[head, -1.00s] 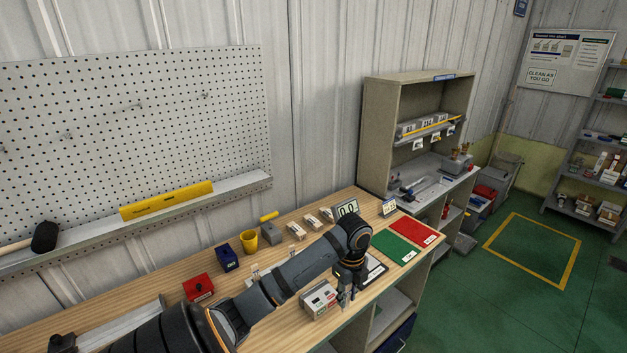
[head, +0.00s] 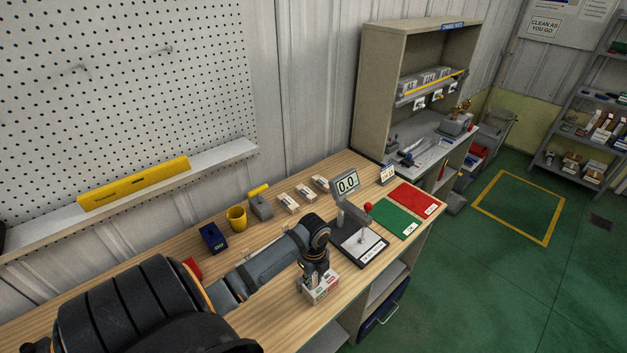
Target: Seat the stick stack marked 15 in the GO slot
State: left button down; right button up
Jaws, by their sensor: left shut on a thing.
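My left gripper (head: 316,272) points down at the small pale block (head: 322,293) with red and green marks near the bench's front edge. It is shut on a small stick stack, mostly hidden by the fingers and too small for its number to be read. The fingertips overlap the block's top; I cannot tell whether the stack is in a slot or just above it. The slot lettering on the block is not legible. My right gripper is out of view.
A gauge (head: 358,240) with a red knob and a 0.0 display (head: 346,184) stands right of the gripper. A green mat (head: 397,218), a red mat (head: 413,199), several white packs (head: 304,193), a yellow cup (head: 237,218) and a blue holder (head: 213,238) are on the bench.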

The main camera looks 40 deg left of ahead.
pick_arm(q)
jog(key=shift+w+f, duration=0.4)
jog(key=shift+w, duration=0.15)
jog(key=c, duration=1.4)
grip_release()
jog(key=shift+s+r, duration=0.1)
jog(key=shift+o, duration=1.2)
jog(key=shift+s+d+r, duration=0.1)
jog(key=shift+s+d, duration=0.05)
jog(key=shift+s, duration=0.05)
jog(key=shift+s+r, duration=0.1)
jog(key=shift+s, duration=0.05)
jog(key=shift+w, duration=0.2)
notch_tip(320, 180, up, 11)
jog(key=b, duration=0.2)
jog(key=shift+r+b, duration=0.1)
jog(key=shift+b, duration=0.25)
jog(key=shift+r, duration=0.35)
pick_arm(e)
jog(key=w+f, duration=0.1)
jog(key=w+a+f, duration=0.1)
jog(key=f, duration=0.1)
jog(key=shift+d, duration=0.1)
